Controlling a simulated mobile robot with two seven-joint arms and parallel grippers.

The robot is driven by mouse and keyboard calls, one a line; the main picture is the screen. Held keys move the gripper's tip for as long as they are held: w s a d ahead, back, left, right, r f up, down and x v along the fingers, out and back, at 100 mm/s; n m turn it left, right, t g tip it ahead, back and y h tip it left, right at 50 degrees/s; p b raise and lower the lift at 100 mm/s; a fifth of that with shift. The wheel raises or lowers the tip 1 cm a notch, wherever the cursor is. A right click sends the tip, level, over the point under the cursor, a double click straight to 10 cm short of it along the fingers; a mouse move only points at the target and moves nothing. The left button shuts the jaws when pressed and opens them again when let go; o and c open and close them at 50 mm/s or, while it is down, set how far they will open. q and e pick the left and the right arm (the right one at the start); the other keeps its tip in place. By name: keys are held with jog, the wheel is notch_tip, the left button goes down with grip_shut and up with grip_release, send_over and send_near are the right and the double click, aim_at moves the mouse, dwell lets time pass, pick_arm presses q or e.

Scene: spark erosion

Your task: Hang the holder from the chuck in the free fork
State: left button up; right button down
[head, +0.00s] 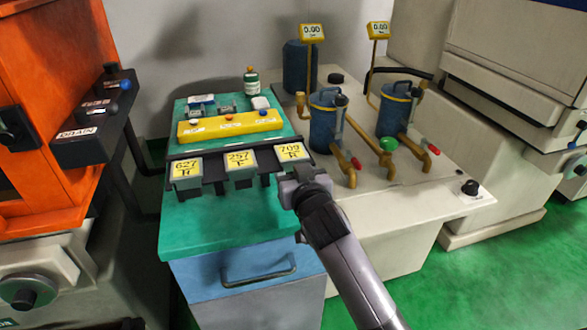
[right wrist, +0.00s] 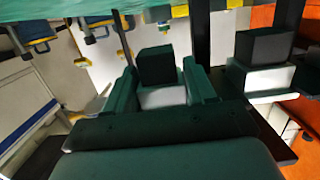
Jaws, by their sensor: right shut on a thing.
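The holder labelled 709 (head: 291,151) is at the right end of the black fork rack (head: 218,186) on the teal-topped cabinet. My right gripper (head: 303,178) is at its near side and shut on it. In the right wrist view the holder, a dark block above a pale part (right wrist: 160,97), sits between the two fingers (right wrist: 163,85). Dark fork prongs show on either side of it; I cannot tell whether it rests on them. Holders 257 (head: 239,159) and 627 (head: 186,170) hang in the other forks. My left gripper is out of view.
A yellow strip with buttons (head: 230,126) and a small bottle (head: 251,81) stand behind the rack. Blue canisters (head: 325,122) with taps stand on the pale bench at right. An orange machine (head: 45,110) with a dark control box (head: 95,118) is at left.

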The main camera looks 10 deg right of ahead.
jog(key=shift+w+r, duration=0.15)
jog(key=shift+r, duration=0.35)
dwell(0.4)
grip_release()
jog(key=shift+f, duration=0.2)
jog(key=shift+a, duration=0.1)
dwell(0.4)
